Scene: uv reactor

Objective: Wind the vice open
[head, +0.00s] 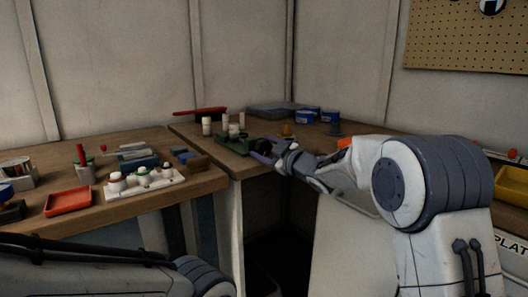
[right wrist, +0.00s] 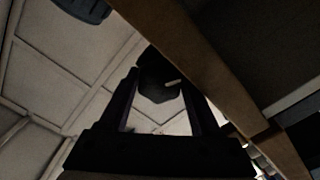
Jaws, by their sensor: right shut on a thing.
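The vice appears as a dark, rounded thing (head: 262,144) at the front edge of the back bench. It is small and partly hidden by my right gripper (head: 268,154), which reaches to it from the right. In the right wrist view, a dark, faceted part (right wrist: 158,82) with a short pale pin (right wrist: 173,83) lies between the two finger ends of my right gripper (right wrist: 161,95). The gripper is shut on this part, which I take to be the vice's handle. The vice's jaws cannot be made out. My left gripper is out of view; only its arm shows at lower left.
A green stand (head: 236,146) with pale cylinders stands just left of the vice. Blue tins (head: 306,116) stand behind. The left bench holds a white tray (head: 150,186) and a red tray (head: 68,202). The bench's wooden edge (right wrist: 215,70) passes close to the right gripper.

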